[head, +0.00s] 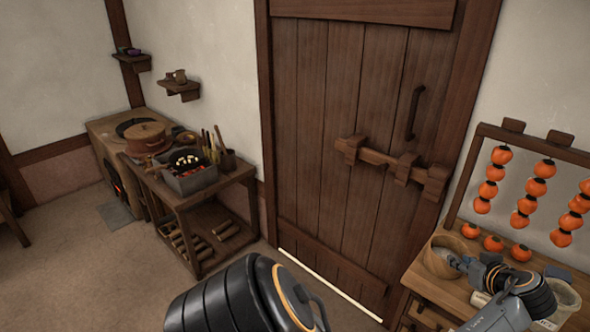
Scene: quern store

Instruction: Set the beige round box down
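A tan-beige round box (436,267), open at the top, is at the left end of the wooden table on the right. My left gripper (452,262) is at this box, its fingers over or inside the near right rim. The fingers are small and partly overlap the box, so I cannot tell whether they are closed on its wall. I also cannot tell whether the box's underside touches the tabletop. My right gripper is not in view.
A pale tub (567,300) stands right of my wrist. Orange persimmons (493,243) lie behind the round box, below hanging strings of them on a wooden rack (513,126). A barred door (345,130) is left of the table. A brazier (187,175) with glowing coals sits on the far bench.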

